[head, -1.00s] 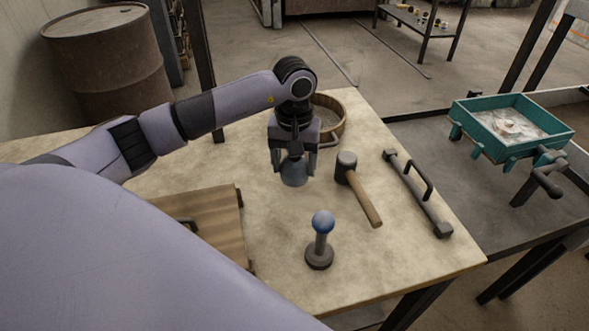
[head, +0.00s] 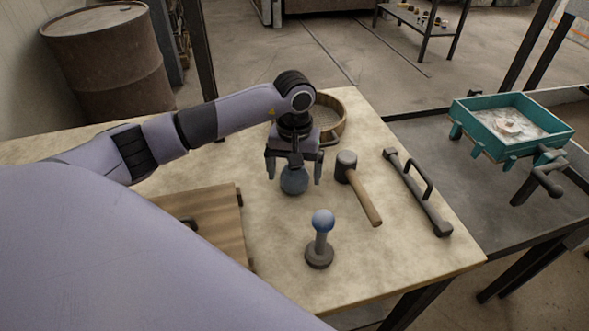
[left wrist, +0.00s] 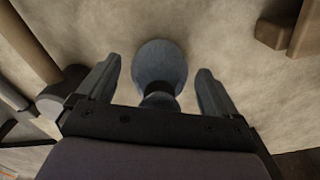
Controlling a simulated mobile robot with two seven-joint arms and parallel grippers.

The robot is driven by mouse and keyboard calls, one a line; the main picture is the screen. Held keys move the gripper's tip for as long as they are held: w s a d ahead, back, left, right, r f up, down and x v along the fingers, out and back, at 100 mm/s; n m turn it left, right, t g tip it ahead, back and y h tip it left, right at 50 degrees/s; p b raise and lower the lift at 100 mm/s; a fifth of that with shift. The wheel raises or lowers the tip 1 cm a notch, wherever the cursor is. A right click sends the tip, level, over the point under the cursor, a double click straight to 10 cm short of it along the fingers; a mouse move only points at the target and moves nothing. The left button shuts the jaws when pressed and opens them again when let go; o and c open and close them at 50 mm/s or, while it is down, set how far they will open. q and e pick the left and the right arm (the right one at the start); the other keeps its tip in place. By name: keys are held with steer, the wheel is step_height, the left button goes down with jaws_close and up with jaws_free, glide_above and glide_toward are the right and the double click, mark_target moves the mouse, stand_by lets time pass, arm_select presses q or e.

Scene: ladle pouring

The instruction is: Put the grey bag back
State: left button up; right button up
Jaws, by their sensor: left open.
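The grey bag (head: 294,183) is a small, rounded blue-grey sack with a narrow neck. It is on or just above the pale tabletop; the head view does not settle which. My left gripper (head: 294,178) is over it and open, with one finger on each side. In the left wrist view the bag (left wrist: 158,62) lies between the two spread fingers, with a visible gap on each side. Its neck points toward the gripper's palm, which hides part of it. My right gripper is not in view.
A round wooden-rimmed sieve (head: 333,118) stands behind the gripper. A mallet (head: 358,188) lies close to its right, and a handled bar (head: 418,192) farther right. A blue-knobbed stamp (head: 321,240) stands in front. A wooden board (head: 212,225) lies at the left.

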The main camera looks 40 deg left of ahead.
arm_select(q)
step_height(320, 180, up, 12)
steer(key=shift+r+b, duration=0.1)
steer(key=shift+b, duration=0.55)
